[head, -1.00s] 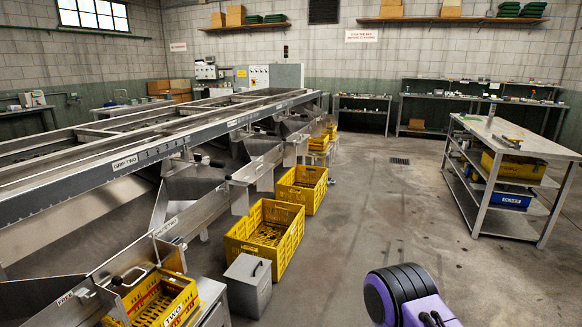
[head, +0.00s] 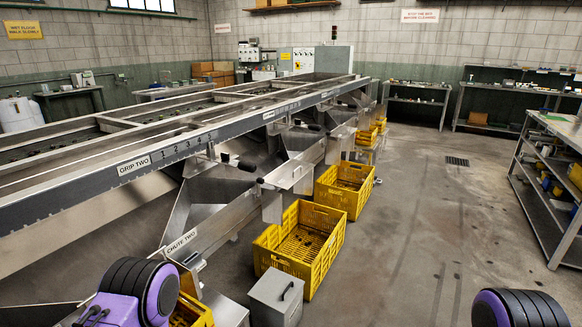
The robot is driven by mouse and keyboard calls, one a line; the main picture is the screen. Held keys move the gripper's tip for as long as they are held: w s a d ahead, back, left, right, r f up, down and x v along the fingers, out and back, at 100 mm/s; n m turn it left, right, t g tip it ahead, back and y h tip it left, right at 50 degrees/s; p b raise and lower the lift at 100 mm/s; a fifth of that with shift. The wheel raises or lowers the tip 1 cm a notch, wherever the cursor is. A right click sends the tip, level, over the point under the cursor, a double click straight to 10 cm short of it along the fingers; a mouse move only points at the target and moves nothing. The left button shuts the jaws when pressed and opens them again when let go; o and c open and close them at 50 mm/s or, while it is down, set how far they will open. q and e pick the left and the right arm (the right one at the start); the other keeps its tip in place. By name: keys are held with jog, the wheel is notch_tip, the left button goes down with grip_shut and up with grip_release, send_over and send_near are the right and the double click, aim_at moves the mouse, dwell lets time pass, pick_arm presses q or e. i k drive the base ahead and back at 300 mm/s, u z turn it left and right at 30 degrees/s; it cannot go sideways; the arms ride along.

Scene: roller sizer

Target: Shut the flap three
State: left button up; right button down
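The roller sizer's long steel frame (head: 217,130) runs from the lower left to the back. Steel chutes hang along its right side, with a "CHUTE TWO" label (head: 181,243) on the nearest. Beyond it, upright steel plates (head: 271,206) stand at the chute mouths. No readable label shows which one is flap three, and I cannot tell whether it is open. My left arm (head: 140,293) shows at the lower left and my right arm (head: 517,308) at the lower right. Both grippers are outside the view.
Yellow crates (head: 326,255) stand in a row below the chutes. A grey lidded box (head: 276,300) stands in front of the nearer large crate. A steel shelf bench (head: 540,205) is at the right. The concrete floor (head: 410,250) between is clear.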

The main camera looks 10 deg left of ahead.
aim_at(285, 177)
jog(key=u, duration=0.1)
jog(key=i, duration=0.5)
jog(key=z, duration=0.25)
jog(key=k, duration=0.5)
jog(key=z, duration=0.65)
jog(key=i, duration=1.7)
jog(key=u, duration=1.65)
jog(key=i, duration=0.8)
jog(key=u, duration=0.85)
